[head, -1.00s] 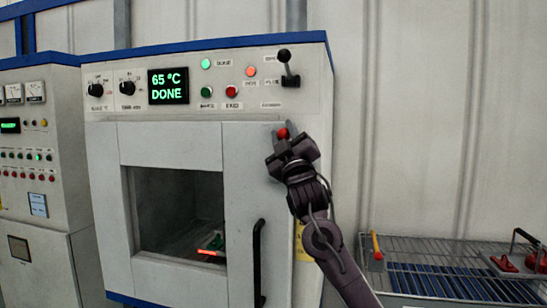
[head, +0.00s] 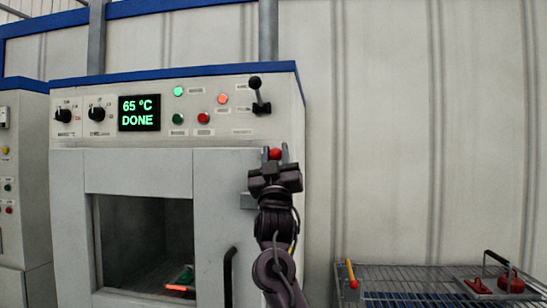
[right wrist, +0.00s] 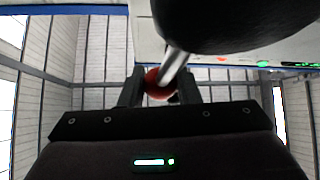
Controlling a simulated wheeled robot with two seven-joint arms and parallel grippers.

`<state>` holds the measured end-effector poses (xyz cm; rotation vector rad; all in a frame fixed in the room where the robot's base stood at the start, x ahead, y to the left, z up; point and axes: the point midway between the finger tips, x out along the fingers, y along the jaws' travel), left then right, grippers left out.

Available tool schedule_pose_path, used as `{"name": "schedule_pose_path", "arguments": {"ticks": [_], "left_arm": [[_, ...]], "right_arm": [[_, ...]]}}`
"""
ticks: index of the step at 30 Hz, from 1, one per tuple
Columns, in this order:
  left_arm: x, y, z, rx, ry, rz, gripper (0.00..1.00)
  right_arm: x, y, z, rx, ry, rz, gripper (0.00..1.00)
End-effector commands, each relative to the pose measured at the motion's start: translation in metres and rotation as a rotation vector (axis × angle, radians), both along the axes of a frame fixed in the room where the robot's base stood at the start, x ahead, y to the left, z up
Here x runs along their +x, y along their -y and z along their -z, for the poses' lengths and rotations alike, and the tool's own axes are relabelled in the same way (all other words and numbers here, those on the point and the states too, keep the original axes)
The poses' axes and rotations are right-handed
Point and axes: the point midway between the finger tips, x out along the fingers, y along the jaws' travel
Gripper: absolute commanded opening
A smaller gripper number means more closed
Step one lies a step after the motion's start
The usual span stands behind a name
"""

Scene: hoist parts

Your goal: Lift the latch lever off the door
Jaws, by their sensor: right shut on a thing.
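The latch lever has a red ball knob (head: 275,153) near the upper right of the oven door (head: 210,250). My right gripper (head: 270,155) is shut on this knob, with one finger on each side. In the right wrist view the red knob (right wrist: 158,84) sits between the fingers, and a metal rod runs up from it behind a large dark shape close to the camera. The rest of the lever is hidden by my gripper in the head view. A grey block (head: 247,201) shows on the door left of my wrist. The door looks shut. My left gripper is not in view.
A black-knobbed lever (head: 257,95) stands on the control panel just above my gripper. The display (head: 139,113) reads 65 °C DONE. The black door handle (head: 229,275) is below left. A wire rack (head: 410,280) with red-handled items stands at right.

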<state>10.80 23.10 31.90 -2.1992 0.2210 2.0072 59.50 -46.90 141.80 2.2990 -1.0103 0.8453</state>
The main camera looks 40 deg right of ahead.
Motion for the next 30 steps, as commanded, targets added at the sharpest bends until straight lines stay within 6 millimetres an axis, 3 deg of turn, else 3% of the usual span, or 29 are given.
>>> {"name": "schedule_pose_path", "arguments": {"ticks": [8,9,13,22,30], "left_arm": [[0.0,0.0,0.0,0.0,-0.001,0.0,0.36],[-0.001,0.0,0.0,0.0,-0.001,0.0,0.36],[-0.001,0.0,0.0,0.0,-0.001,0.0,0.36],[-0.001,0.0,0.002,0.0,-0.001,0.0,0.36],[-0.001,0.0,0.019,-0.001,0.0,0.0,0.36]], "right_arm": [[0.001,0.0,0.002,0.004,0.0,-0.002,0.0],[0.0,0.0,0.002,0.004,0.0,-0.002,0.35],[0.0,0.0,0.001,0.003,-0.001,-0.001,0.5],[-0.001,-0.001,0.003,0.002,0.0,-0.002,0.5],[-0.021,-0.02,0.034,0.002,0.0,-0.004,0.5]]}}
